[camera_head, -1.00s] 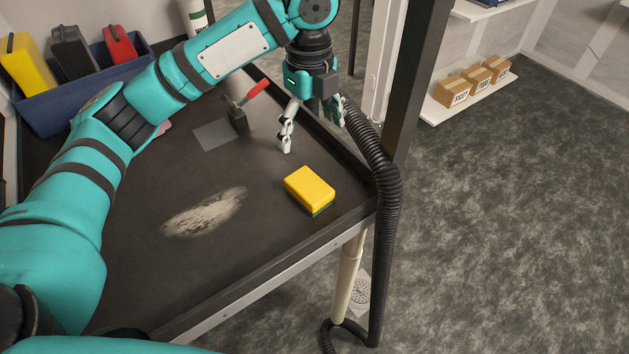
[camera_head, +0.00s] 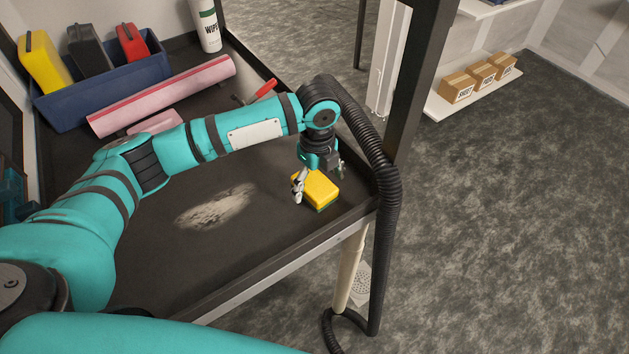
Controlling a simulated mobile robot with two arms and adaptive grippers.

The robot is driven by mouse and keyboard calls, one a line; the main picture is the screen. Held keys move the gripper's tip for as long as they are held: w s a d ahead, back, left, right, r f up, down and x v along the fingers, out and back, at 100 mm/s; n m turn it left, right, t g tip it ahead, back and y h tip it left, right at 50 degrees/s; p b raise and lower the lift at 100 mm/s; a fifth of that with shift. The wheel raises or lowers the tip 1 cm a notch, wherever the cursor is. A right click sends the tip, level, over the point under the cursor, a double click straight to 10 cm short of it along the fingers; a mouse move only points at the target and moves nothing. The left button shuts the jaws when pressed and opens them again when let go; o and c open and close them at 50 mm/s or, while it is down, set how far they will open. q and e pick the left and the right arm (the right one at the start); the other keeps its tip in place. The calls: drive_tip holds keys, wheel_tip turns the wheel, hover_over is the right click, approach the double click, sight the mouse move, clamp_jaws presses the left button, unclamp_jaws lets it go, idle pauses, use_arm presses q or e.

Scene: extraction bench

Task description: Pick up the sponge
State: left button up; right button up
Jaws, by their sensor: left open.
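The sponge (camera_head: 319,190) is yellow with a green underside. It lies on the dark bench top (camera_head: 240,258) near the right corner. My left gripper (camera_head: 318,186) points down over the sponge, open, with one finger at the sponge's left side and the other at its far right. I cannot tell whether the fingers touch it. The gripper body hides a part of the sponge's far edge. My right gripper is not in view.
A pale dusty patch (camera_head: 216,206) marks the bench left of the sponge. A raised rim and a black corrugated hose (camera_head: 387,200) border the right corner. A pink roll (camera_head: 165,92), a blue bin (camera_head: 105,95), a red-handled tool (camera_head: 262,91) and a wipes canister (camera_head: 206,25) stand farther back.

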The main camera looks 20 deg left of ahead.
sight(317, 184)
use_arm(q)
drive_tip(key=shift+f, duration=0.55)
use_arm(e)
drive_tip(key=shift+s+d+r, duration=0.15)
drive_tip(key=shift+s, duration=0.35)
use_arm(q)
drive_tip(key=c, duration=1.2)
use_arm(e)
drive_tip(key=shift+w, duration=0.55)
use_arm(q)
drive_tip(key=shift+o, duration=0.2)
